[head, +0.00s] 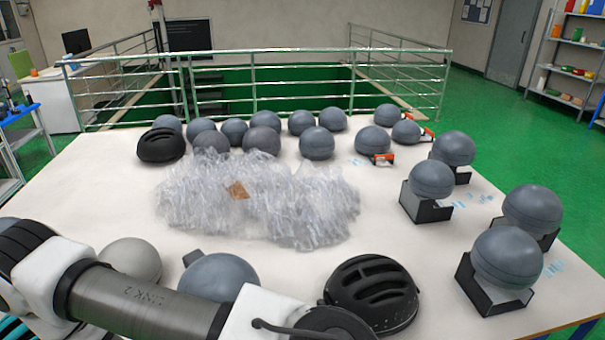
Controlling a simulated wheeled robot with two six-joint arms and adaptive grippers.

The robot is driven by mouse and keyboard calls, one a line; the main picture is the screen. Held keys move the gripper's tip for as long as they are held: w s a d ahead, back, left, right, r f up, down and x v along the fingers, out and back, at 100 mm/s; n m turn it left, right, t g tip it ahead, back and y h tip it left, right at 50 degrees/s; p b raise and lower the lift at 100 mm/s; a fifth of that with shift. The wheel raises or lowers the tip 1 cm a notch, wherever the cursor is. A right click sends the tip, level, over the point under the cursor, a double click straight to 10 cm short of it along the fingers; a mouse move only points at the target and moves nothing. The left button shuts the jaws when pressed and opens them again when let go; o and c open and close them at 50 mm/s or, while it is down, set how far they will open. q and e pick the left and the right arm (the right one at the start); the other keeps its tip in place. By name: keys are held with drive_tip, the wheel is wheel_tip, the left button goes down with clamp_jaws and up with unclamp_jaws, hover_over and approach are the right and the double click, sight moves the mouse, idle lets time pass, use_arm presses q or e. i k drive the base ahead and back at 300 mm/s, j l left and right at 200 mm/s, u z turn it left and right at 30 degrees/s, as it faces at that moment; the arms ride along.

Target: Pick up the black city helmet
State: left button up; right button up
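Two black helmets are in the head view. One black helmet (161,145) sits at the far left of the white table, close to several grey round forms; its shell looks mostly smooth. Another black helmet (372,293) with long vent slots sits at the near edge, right of my arm. I cannot tell for certain which is the city helmet. Both rest on the table and no gripper touches the visible parts of them. My arm crosses the lower left, in front of the near edge. Neither of my grippers shows.
A heap of clear crumpled plastic (300,205) with a brown scrap (237,190) fills the middle of the white table (100,205). Several grey headforms stand at the back; others sit in black stands (424,206) at right. A metal railing (300,85) stands behind. Bare table lies right of the plastic.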

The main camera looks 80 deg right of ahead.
sight(377, 289)
drive_tip(key=k+z, duration=0.1)
drive_tip(key=z, duration=0.35)
drive_tip(key=k+z, duration=0.15)
drive_tip(key=z, duration=0.35)
drive_tip(key=k+l+z, duration=0.1)
drive_tip(key=z, duration=0.35)
drive_tip(key=l+z, duration=0.15)
drive_tip(key=z, duration=0.3)
drive_tip(key=j+z, duration=0.75)
drive_tip(key=k+j+z, duration=0.15)
drive_tip(key=j+z, duration=0.25)
drive_tip(key=k+j+z, duration=0.15)
drive_tip(key=z, duration=0.2)
drive_tip(key=j, duration=0.1)
